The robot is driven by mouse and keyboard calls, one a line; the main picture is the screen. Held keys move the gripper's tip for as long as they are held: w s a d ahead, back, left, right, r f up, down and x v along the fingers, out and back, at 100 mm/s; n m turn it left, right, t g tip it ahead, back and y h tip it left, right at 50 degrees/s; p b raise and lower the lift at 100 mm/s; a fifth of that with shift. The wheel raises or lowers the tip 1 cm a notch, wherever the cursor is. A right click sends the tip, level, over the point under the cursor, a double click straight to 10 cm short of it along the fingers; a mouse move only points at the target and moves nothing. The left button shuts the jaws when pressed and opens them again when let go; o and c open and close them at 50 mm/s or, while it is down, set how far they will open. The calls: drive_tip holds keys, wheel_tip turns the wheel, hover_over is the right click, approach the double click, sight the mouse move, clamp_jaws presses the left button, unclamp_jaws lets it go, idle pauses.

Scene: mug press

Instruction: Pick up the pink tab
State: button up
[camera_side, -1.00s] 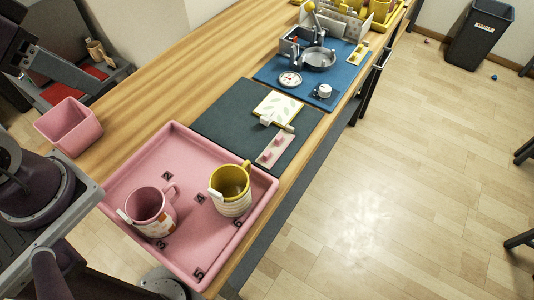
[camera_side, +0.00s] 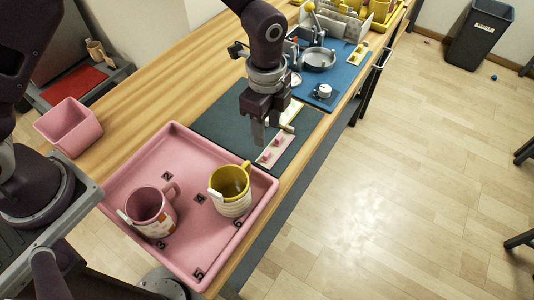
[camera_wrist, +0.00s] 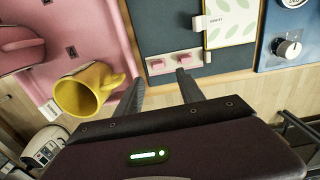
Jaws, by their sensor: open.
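Two small pink tabs sit on a pale strip (camera_side: 274,151) at the edge of the dark mat: one nearer the tray (camera_side: 266,157) and one farther from it (camera_side: 277,143). The wrist view also shows the two tabs, left (camera_wrist: 157,65) and right (camera_wrist: 186,58). My gripper (camera_side: 265,132) points down above the mat, close to the strip in the side view. In the wrist view its two fingers (camera_wrist: 158,88) are apart with nothing between them, their tips just below the tabs in the picture. The exact height above the strip is hard to tell.
A pink tray (camera_side: 185,237) holds a pink mug (camera_side: 147,208) and a yellow mug (camera_side: 231,187). A card with a leaf pattern (camera_wrist: 232,20) lies on the dark mat (camera_side: 218,112). A blue mat (camera_side: 275,73) with a pan (camera_side: 319,60) and a knob (camera_side: 324,90) lies beyond.

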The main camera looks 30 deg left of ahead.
sight(268, 154)
drive_tip(key=f, duration=0.7)
drive_tip(key=shift+s+d+f, duration=0.15)
drive_tip(key=shift+d+f, duration=0.15)
drive_tip(key=shift+f, duration=0.1)
clamp_jaws()
